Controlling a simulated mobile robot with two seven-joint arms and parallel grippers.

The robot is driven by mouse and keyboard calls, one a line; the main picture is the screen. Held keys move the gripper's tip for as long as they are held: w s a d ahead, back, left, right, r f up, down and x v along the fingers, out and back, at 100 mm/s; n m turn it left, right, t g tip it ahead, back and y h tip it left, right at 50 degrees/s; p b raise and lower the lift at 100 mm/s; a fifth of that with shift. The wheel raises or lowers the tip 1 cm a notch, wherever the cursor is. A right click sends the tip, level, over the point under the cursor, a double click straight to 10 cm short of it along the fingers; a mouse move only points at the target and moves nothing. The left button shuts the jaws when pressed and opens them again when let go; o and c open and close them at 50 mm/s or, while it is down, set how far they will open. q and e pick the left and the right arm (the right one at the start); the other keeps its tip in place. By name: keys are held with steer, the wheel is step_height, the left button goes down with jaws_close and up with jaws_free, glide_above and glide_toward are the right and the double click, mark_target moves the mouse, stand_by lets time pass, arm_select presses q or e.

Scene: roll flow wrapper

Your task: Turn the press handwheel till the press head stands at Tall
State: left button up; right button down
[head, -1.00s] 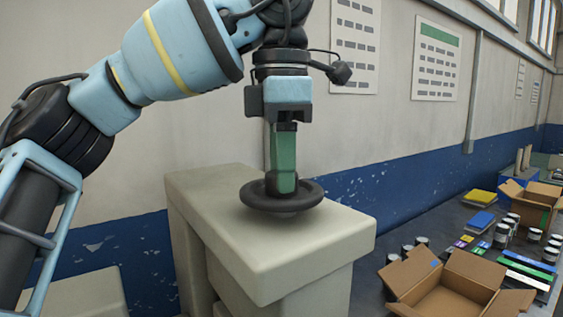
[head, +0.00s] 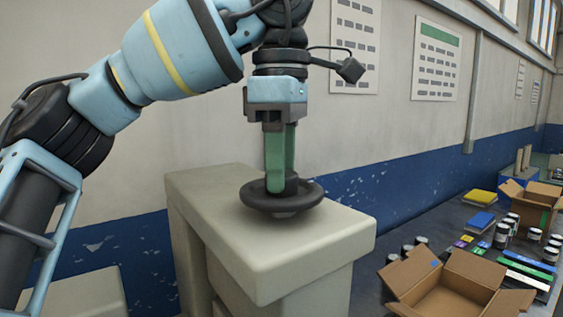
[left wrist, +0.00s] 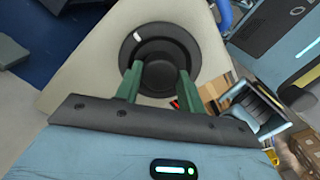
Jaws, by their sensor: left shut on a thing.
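The press handwheel (head: 280,202) is a dark round dish-shaped wheel on top of the pale press housing (head: 250,250). In the left wrist view the handwheel (left wrist: 136,48) shows a dark rim with one white mark near its edge and a round hub (left wrist: 160,74) in the middle. My left gripper (head: 282,184) points straight down over the wheel, its green fingers shut on the hub from both sides. The press head and any height scale are not visible. My right gripper is not in view.
An open cardboard box (head: 452,285) stands on the dark table at the right, with jars (head: 501,236), a yellow block (head: 480,197) and a second box (head: 532,200) behind it. Posters (head: 436,58) hang on the wall. Space around the wheel's top is clear.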

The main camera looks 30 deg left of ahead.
arm_select(q)
steer(key=m, duration=0.4)
steer(key=shift+m, duration=0.3)
steer(key=m, duration=0.3)
steer(key=shift+m, duration=0.4)
steer(key=m, duration=0.8)
steer(key=shift+m, duration=0.5)
steer(key=o, duration=1)
